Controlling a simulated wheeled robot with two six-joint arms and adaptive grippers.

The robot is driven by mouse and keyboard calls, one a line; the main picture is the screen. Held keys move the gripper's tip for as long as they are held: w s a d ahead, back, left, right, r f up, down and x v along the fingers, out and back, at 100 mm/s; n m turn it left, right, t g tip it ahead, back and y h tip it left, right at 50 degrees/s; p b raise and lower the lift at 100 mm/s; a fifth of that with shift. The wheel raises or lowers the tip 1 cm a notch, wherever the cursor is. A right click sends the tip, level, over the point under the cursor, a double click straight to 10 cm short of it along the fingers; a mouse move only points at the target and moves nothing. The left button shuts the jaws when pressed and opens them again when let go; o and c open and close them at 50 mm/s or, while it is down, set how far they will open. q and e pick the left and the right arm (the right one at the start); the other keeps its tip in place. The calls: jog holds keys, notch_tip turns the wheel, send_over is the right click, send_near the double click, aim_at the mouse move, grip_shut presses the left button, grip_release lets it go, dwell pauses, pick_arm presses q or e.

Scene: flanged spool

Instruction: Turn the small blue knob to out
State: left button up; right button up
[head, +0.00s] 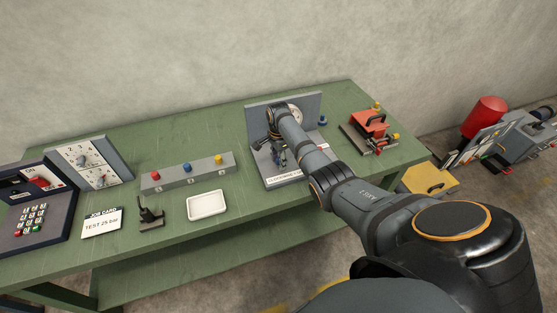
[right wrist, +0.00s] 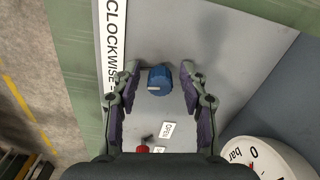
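A small blue knob (right wrist: 159,80) with a white mark pointing left stands on the grey base plate (right wrist: 128,100) in the right wrist view. My right gripper (right wrist: 159,82) is open, with one fingertip on each side of the knob and a visible gap to both. I cannot tell how deep the fingertips reach around it. In the head view my right gripper (head: 278,153) is over the left part of the gauge stand (head: 309,107) and hides most of the knob's area. The knob's own label is not readable. My left gripper is not in view.
A white gauge (right wrist: 265,160), a red handle (right wrist: 143,149) and an OPEN label (right wrist: 167,130) are close by. Another blue round part (head: 322,120) sits at the stand's right. A white tray (head: 207,205), button box (head: 188,173) and red device (head: 370,124) share the green table.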

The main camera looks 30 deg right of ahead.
grip_shut()
jog(key=shift+r, duration=0.1)
